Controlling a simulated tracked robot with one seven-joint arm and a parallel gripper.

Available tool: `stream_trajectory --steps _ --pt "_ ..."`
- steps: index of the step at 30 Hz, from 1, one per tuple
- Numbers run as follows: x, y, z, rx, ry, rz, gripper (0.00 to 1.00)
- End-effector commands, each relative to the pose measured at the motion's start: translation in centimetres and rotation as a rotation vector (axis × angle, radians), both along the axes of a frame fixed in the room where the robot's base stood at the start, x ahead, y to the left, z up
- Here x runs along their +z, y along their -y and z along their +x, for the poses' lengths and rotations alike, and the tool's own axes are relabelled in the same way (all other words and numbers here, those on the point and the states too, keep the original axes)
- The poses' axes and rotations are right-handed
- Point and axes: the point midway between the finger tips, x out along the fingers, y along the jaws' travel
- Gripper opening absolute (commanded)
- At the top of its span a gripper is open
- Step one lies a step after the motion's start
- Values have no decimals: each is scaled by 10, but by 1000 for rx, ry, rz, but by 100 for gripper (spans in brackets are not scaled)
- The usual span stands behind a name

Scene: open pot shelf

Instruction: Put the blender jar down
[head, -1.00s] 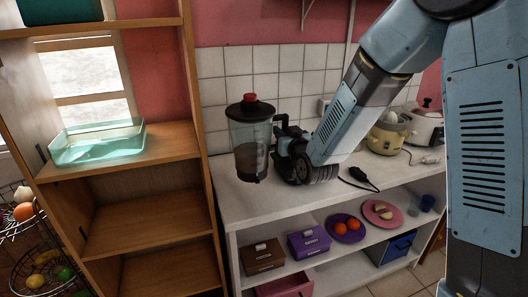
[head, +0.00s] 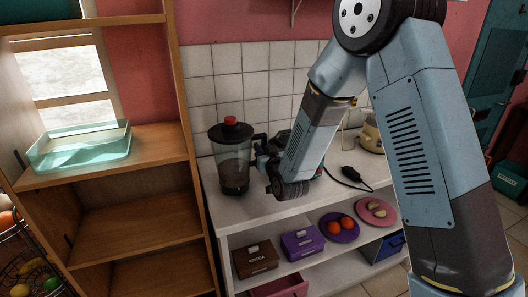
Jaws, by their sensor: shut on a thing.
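The blender jar (head: 232,160) is dark and see-through, with a black lid and a red cap. It is upright over the left end of the white counter (head: 236,206), beside the wooden shelf. Its base looks at or just above the counter top; I cannot tell whether it touches. My gripper (head: 262,160) is at the jar's right side, shut on it at the handle. The fingertips are mostly hidden by my wrist and the jar.
The wooden shelf (head: 130,206) at left holds a glass dish (head: 80,146); its lower boards look empty. A black plug (head: 350,172) with a cord lies on the counter, and a yellow cooker (head: 371,137) stands further right. Boxes and plates fill the shelf below.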

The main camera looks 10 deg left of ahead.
Motion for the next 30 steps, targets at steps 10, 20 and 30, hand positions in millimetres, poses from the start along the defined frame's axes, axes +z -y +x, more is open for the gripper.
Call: stream_trajectory --steps 10,20,30 --pt "-8 -2 -1 3 2 2 0" --pt "-11 -1 -1 3 0 0 40" --pt "-10 -1 -1 2 0 0 47"
